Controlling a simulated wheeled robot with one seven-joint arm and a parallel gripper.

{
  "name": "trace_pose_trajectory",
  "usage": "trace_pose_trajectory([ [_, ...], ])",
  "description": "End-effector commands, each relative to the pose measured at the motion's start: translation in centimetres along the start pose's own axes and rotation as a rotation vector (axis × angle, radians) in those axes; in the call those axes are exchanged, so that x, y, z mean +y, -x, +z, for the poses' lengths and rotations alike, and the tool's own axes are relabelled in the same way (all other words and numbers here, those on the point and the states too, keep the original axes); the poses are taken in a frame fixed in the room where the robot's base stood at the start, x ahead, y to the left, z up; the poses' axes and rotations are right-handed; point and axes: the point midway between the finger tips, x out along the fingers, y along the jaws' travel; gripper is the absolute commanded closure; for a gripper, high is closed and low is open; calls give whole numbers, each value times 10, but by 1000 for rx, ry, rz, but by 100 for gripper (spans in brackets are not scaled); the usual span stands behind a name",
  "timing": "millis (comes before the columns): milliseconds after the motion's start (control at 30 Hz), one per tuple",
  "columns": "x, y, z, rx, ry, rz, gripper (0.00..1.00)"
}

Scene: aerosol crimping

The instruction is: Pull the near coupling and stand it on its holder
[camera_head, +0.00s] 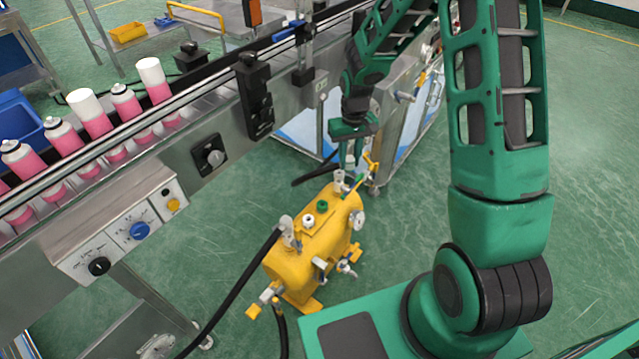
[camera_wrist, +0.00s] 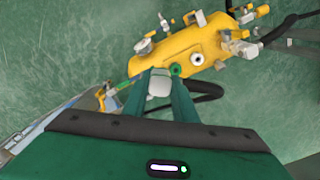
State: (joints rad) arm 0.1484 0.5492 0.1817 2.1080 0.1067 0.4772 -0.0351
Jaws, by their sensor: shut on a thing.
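My gripper (camera_head: 350,160) is over the far end of the yellow tank (camera_head: 300,262). In the wrist view my gripper (camera_wrist: 160,88) is shut on a light grey piece (camera_wrist: 159,84), which looks like a coupling. The tank also shows in the wrist view (camera_wrist: 190,45), just beyond the fingertips. A black hose (camera_wrist: 205,94) curves behind the fingers; its joint with the held piece is hidden. I cannot tell whether the held piece still touches the tank. Another grey coupling (camera_head: 286,228) with a black hose sits on the tank's other end. I cannot clearly pick out the holder.
A conveyor (camera_head: 215,85) with pink cans runs along the left, with a control panel (camera_head: 125,235) on its side. A steel cabinet (camera_head: 400,125) stands behind my gripper. A yellow part with a green lever (camera_wrist: 108,95) is left of the fingers. Green floor is clear at right.

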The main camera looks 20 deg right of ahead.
Motion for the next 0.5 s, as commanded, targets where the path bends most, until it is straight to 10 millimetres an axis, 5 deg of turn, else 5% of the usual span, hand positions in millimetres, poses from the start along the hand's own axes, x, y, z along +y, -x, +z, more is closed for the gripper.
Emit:
trace_pose_trajectory([
  [267,-10,-9,-5,-2,-39,-2,100],
  [500,-33,-60,-28,-8,-351,-8,100],
])
